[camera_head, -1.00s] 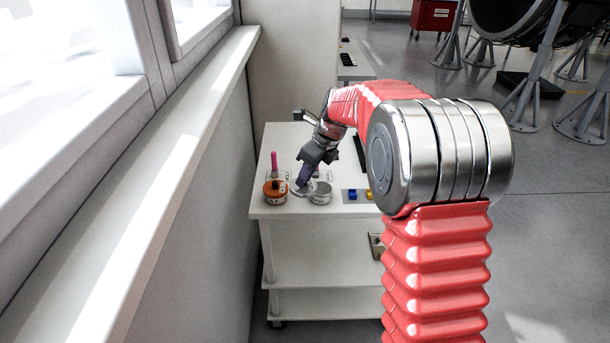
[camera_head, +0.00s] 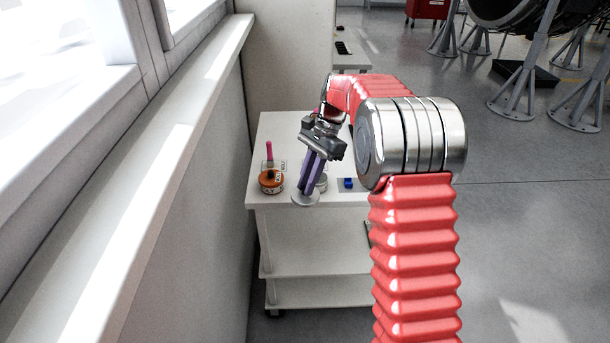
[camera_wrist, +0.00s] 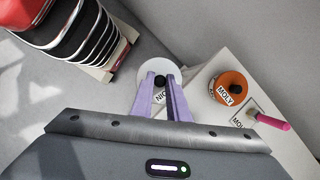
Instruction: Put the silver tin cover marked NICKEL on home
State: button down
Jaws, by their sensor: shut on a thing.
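My gripper (camera_head: 308,190) points down, its purple fingers shut on the dark knob of a silver round cover (camera_head: 303,200). In the wrist view the cover (camera_wrist: 173,70) shows a partly hidden label starting "NIC", between the fingers (camera_wrist: 160,82). The cover is at the front edge of the white cart top, seemingly just above or beyond it; the exact height is hard to tell. A silver tin (camera_head: 322,183) stands on the cart just behind and right of the fingers, partly hidden by them, so its top is unclear.
An orange-topped tin marked MOLY (camera_head: 271,182) stands left of the cover, with a pink stick (camera_head: 269,152) and a label card behind it. A blue piece (camera_head: 348,183) lies to the right. The wall and window ledge (camera_head: 190,110) run close along the left.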

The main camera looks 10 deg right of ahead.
aim_at(310, 202)
jog(key=n, duration=0.2)
jog(key=s+f+n+g+h, duration=0.1)
jog(key=n, duration=0.1)
jog(key=s+n+g, duration=0.1)
jog(key=n, duration=0.1)
jog(key=shift+s+d+f+h, duration=0.2)
jog(key=shift+f+h, duration=0.1)
jog(key=shift+h, duration=0.1)
jog(key=n, duration=0.1)
jog(key=s+f+n+h, duration=0.1)
jog(key=n, duration=0.2)
jog(key=shift+s+f+n+g+h, duration=0.25)
jog(key=shift+s+n+g+h, duration=0.05)
jog(key=shift+s+n, duration=0.1)
jog(key=f, duration=0.1)
jog(key=f+n, duration=0.2)
jog(key=shift+s+a+f+h, duration=0.2)
jog(key=shift+s+a+h, duration=0.1)
jog(key=shift+h, duration=0.1)
jog(key=shift+a+f, duration=0.15)
jog(key=shift+a, duration=0.05)
